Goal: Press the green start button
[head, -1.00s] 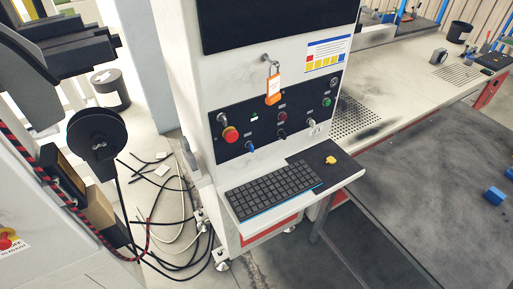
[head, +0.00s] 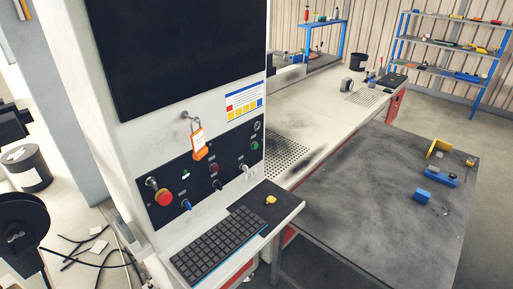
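The green button (head: 255,145) is a small round button at the upper right of the black control panel (head: 228,176) on the white machine cabinet. Nothing covers it. A round dark red button (head: 213,168) and a red emergency stop knob (head: 165,197) on a yellow base sit to its left on the same panel. A small green light (head: 185,176) also shows there. Neither of my grippers is in view.
A keyboard (head: 218,245) on a shelf juts out below the panel. An orange tag (head: 198,145) hangs from a padlock above it. A grey table (head: 375,205) with blue and yellow parts stands at right. Cables lie on the floor at left.

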